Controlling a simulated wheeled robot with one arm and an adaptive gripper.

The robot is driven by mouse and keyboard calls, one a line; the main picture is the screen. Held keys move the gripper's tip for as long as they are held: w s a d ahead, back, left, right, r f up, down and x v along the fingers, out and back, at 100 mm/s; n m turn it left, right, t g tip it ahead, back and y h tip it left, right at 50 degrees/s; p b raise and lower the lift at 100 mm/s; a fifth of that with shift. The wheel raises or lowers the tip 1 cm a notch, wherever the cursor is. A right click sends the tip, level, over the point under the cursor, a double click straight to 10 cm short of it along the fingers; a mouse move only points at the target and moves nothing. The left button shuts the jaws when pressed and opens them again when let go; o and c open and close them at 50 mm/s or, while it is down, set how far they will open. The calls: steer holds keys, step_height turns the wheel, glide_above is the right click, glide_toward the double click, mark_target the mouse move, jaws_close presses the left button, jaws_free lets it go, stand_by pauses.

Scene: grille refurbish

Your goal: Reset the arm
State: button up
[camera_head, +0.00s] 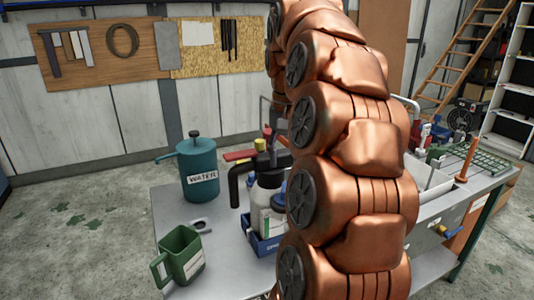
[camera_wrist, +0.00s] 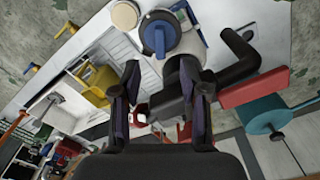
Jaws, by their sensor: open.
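In the wrist view my gripper (camera_wrist: 162,88) is open, its two dark fingers spread apart. A black part of the bottle with the curved spout (camera_wrist: 243,58) shows between and beside the fingers; I cannot tell whether they touch it. In the head view my copper-coloured arm stands upright across the middle of the picture, and my gripper is hidden there. The bottle with the black curved top (camera_head: 268,192) stands on the table just left of my arm.
The grey table (camera_head: 222,270) carries a teal WATER can (camera_head: 198,170), a green mug (camera_head: 181,255) and a blue box (camera_head: 262,243). A sink (camera_head: 436,208) and green rack (camera_head: 470,160) are on the right. My arm hides the table's middle.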

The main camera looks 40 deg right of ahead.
steer(key=s+a+f+n+p, duration=0.1)
steer(key=s+a+f+n, duration=0.2)
steer(key=a, duration=0.6)
steer(key=s+a+f+n, duration=0.1)
steer(key=a+f+n, duration=0.25)
steer(key=a, duration=0.55)
steer(key=s+a+f+n+g+p, duration=0.1)
steer(key=s+a+f+n, duration=0.2)
steer(key=s+a+f, duration=0.6)
steer(key=s+f, duration=0.2)
steer(key=s, duration=0.2)
steer(key=shift+a+f+g, duration=0.25)
steer(key=shift+g, duration=0.15)
steer(key=shift+s+n, duration=0.1)
steer(key=shift+n, duration=0.15)
steer(key=shift+c, duration=0.5)
steer(key=shift+a, duration=0.15)
